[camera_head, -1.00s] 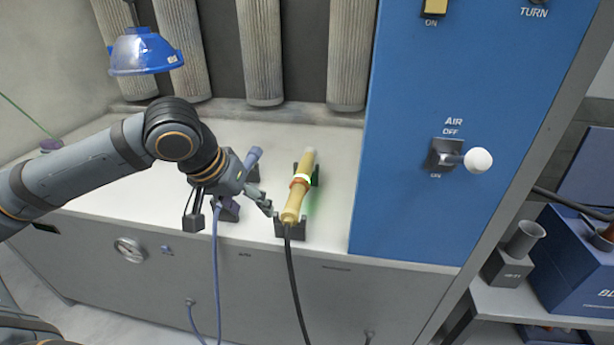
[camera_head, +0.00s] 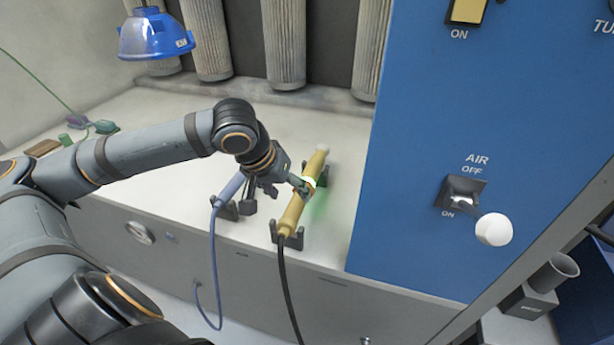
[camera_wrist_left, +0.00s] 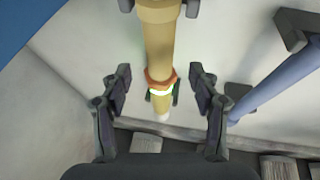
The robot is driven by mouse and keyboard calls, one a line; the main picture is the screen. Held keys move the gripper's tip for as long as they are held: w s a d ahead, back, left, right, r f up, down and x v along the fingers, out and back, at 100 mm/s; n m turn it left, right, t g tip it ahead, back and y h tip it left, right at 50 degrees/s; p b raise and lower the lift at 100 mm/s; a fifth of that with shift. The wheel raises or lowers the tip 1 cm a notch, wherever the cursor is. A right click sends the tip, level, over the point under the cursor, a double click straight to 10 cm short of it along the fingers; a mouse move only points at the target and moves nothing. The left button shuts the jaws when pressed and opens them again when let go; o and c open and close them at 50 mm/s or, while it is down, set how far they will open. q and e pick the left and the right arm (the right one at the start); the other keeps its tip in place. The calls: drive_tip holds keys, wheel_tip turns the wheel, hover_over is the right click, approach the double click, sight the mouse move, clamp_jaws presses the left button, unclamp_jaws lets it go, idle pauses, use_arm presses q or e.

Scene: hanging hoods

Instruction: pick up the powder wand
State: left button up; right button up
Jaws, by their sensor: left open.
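A tan wand (camera_head: 291,214) with a glowing ring and a black hose at its near end rests in dark cradles on the white bench; I take it to be the powder wand. My left gripper (camera_head: 282,188) is beside and above its middle, open and empty. In the left wrist view, the tan wand (camera_wrist_left: 160,48) runs between the two spread fingers of the gripper (camera_wrist_left: 160,82), with its orange band and glowing ring near the fingertip line. Space shows on both sides of the wand. My right gripper is not in view.
A slim blue wand (camera_head: 230,187) with a blue hose lies in its own cradle just left, close to my left gripper. A blue cabinet (camera_head: 420,110) with an AIR lever (camera_head: 493,229) stands close on the right. A blue hood (camera_head: 155,36) hangs at upper left.

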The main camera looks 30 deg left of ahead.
sight(295, 199)
use_arm(q)
drive_tip(key=shift+w+d+f+p, duration=0.15)
drive_tip(key=shift+w+f+p, duration=0.3)
drive_tip(key=shift+p, duration=0.6)
drive_tip(key=shift+w+f, duration=0.1)
drive_tip(key=shift+f, duration=0.4)
drive_tip(key=shift+b+x, duration=0.45)
drive_tip(key=shift+x, duration=1.05)
drive_tip(key=shift+w, duration=0.1)
clamp_jaws()
